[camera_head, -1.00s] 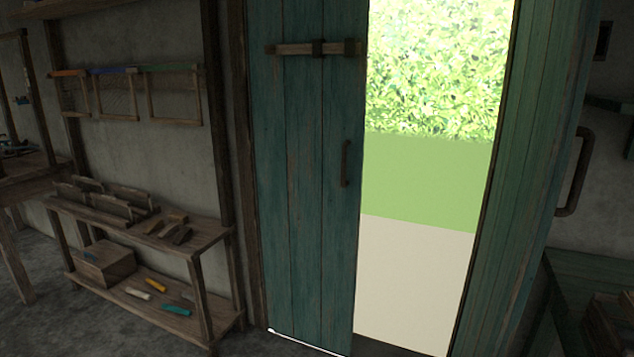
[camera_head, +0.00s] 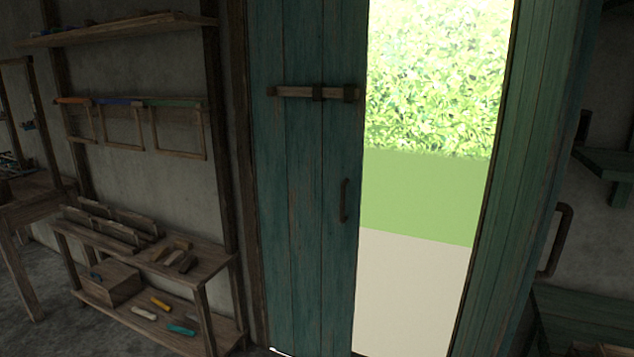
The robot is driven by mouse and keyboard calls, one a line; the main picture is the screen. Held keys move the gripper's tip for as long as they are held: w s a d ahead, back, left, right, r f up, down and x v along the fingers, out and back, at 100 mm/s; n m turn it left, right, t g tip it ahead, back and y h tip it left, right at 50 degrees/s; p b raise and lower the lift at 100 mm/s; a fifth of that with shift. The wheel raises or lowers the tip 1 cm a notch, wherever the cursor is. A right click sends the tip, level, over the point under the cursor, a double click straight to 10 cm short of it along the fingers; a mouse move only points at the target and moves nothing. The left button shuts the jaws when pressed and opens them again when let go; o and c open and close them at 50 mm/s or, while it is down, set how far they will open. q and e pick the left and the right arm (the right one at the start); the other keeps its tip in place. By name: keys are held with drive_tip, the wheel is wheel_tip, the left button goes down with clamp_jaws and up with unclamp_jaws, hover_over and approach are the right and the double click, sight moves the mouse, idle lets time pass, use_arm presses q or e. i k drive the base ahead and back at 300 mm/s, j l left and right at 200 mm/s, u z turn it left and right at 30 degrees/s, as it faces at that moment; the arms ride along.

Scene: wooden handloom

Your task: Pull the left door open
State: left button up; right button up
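The left door (camera_head: 305,190) is a teal plank door standing in its frame at the middle of the head view. It has a dark vertical handle (camera_head: 344,200) near its right edge and a wooden bar latch (camera_head: 312,92) higher up. The right door (camera_head: 515,170) stands swung open at an angle, with its own dark handle (camera_head: 560,240) at its right side. Bright daylight shows through the gap between the two doors. Neither of my grippers is in view.
A low wooden shelf unit (camera_head: 215,262) with tools and blocks stands left of the door. A wall shelf (camera_head: 120,30) and hanging frames (camera_head: 135,125) are above it. A green bench (camera_head: 580,305) is at the lower right. The doorway gap is clear.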

sight(309, 152)
drive_tip(key=l+z, duration=0.15)
drive_tip(key=l, duration=0.75)
drive_tip(key=l+z, duration=0.15)
drive_tip(key=l, duration=0.75)
drive_tip(key=k+j, duration=0.1)
drive_tip(key=j, duration=0.25)
drive_tip(key=j+z, duration=0.1)
drive_tip(key=j, duration=0.25)
drive_tip(key=i+j+z, duration=0.25)
drive_tip(key=j, duration=0.75)
drive_tip(key=j+z, duration=0.3)
drive_tip(key=j, duration=0.7)
drive_tip(key=k, duration=0.05)
